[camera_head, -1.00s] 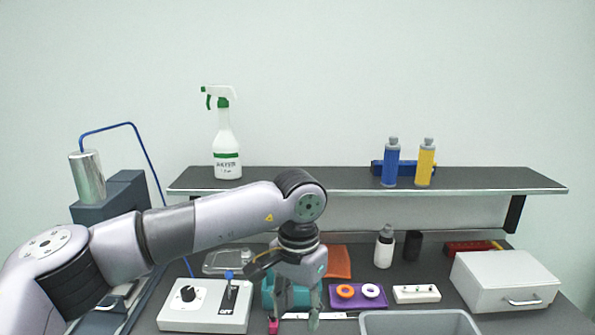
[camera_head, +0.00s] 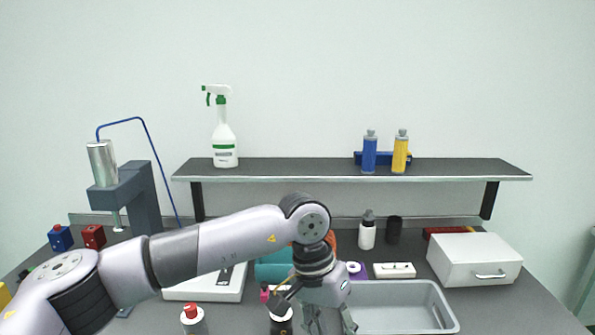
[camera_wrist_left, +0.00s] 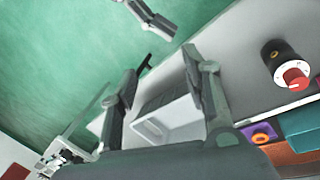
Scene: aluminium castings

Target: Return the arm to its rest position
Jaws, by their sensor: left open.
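My left arm reaches in from the left in the head view and bends down at its wrist. My left gripper (camera_head: 327,322) hangs over the front of the bench, beside the left end of the grey bin (camera_head: 400,312), and its lower end runs to the picture's bottom edge. In the left wrist view my left gripper (camera_wrist_left: 160,62) has its fingers spread apart with nothing between them. The grey bin (camera_wrist_left: 178,122) shows beyond the fingers.
A white drawer box (camera_head: 474,260) stands right. A shelf (camera_head: 300,170) with a spray bottle (camera_head: 224,145) spans the back. Open air lies above the arm.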

